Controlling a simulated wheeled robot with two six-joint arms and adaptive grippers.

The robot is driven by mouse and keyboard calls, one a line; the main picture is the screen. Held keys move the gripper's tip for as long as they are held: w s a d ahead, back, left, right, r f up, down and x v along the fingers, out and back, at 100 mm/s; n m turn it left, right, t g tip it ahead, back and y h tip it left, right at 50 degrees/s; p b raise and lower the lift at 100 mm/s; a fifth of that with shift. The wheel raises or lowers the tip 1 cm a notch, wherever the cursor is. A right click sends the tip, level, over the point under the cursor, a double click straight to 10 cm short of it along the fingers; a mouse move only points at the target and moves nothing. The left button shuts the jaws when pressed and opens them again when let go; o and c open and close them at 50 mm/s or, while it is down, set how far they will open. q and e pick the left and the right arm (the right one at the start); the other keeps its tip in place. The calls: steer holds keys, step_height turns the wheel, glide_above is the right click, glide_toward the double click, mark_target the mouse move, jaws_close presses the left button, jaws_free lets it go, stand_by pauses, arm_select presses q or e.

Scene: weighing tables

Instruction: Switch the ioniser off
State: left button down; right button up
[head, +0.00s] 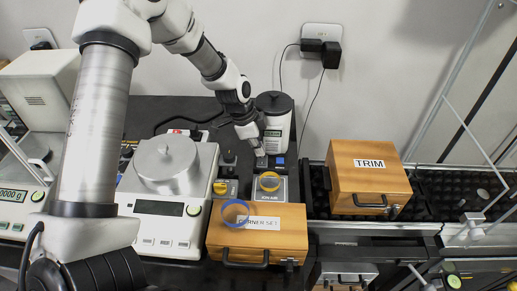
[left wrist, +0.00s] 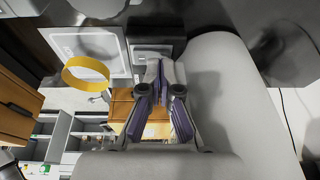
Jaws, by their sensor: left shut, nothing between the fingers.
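The ioniser (head: 286,190) is a small grey unit with a label that seems to read ION-AIR, standing behind the CORNER SET box. Its pale top panel (left wrist: 112,62) shows in the left wrist view, with a dark block carrying a light plate (left wrist: 150,50) at one end. The switch position is unclear.
A white canister with a black lid (head: 275,125) stands right behind the gripper. The CORNER SET box (head: 225,240) with a blue ring (head: 236,212) is in front. A balance (head: 165,215) stands left, the TRIM box (head: 368,178) right.

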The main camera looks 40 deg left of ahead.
arm_select(q)
steer(key=shift+a+f, duration=0.1)
steer(key=shift+f, duration=0.3)
steer(key=shift+f+b, duration=0.4)
steer(key=shift+b, duration=0.2)
steer(key=shift+w, duration=0.15)
steer(key=shift+r, duration=0.1)
